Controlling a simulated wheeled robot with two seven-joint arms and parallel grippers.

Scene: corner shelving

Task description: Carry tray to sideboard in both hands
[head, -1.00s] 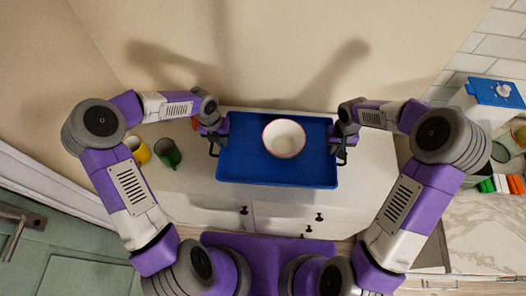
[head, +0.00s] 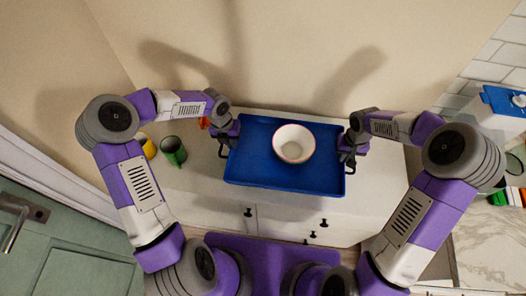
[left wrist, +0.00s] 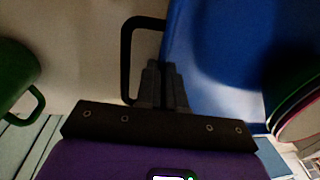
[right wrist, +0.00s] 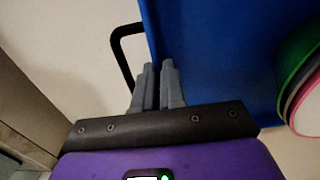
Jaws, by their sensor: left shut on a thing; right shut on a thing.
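The blue tray (head: 255,172) is over the top of the white sideboard (head: 190,185). I cannot tell whether it rests on the surface or hangs just above it. A white bowl with a red rim (head: 294,143) stands on it, near its middle; the wrist views show green and pink edges there. My left gripper (head: 227,142) is shut on the black handle (left wrist: 129,60) at the tray's left end. My right gripper (head: 350,152) is shut on the black handle (right wrist: 122,58) at the right end. The tray looks about level.
A yellow mug (head: 148,147) and a green mug (head: 173,151) stand left of the tray. A small red-orange thing (head: 204,123) is partly hidden behind my left gripper. The wall is close behind. A marble counter (head: 490,240) with a blue-lidded box (head: 505,105) lies to the right.

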